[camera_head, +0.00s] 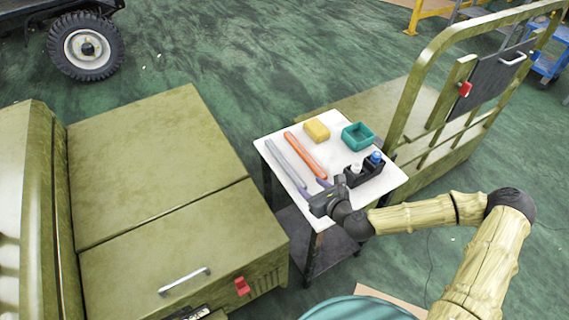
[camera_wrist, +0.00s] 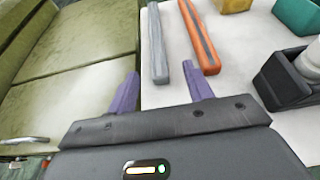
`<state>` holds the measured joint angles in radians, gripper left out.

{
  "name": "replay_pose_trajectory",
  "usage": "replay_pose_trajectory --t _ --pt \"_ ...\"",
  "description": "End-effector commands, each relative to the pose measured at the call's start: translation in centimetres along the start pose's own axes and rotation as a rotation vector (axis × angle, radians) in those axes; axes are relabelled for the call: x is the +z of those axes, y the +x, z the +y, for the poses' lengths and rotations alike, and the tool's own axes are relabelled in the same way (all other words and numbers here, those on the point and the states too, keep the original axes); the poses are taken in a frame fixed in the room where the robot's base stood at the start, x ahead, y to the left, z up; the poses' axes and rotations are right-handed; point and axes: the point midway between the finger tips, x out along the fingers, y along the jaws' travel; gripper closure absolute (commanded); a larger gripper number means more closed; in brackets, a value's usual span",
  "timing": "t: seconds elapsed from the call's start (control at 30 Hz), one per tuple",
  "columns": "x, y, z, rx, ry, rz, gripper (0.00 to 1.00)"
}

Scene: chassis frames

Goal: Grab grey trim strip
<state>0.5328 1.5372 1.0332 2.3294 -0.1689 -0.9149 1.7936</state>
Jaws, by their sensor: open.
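The grey trim strip (camera_head: 287,167) lies flat along the left side of the white table (camera_head: 335,128). In the wrist view the grey strip (camera_wrist: 157,45) lies ahead of my gripper and between the lines of its two fingers. My gripper (camera_head: 312,189) is over the near edge of the table, close to the strip's near end. Its two purple fingers are spread apart and empty in the wrist view (camera_wrist: 163,88). I cannot tell the height of the fingers above the table.
An orange strip (camera_head: 306,155) lies just right of the grey one. A yellow block (camera_head: 317,130), a green open box (camera_head: 357,136) and a black holder with bottles (camera_head: 362,174) stand farther right. An olive cabinet (camera_head: 150,165) borders the table's left side.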

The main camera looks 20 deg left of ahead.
Motion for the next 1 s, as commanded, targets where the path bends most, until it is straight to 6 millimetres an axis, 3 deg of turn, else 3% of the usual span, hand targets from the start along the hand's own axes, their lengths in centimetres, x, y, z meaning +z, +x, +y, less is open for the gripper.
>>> replay_pose_trajectory --t 0.23,0.73,1.0 --pt "0.0 4.1 0.0 0.000 -0.002 0.000 0.49" --pt "0.0 5.3 0.1 0.001 -0.002 0.001 0.49" --pt "0.0 9.0 0.6 0.001 -0.003 0.000 0.49"
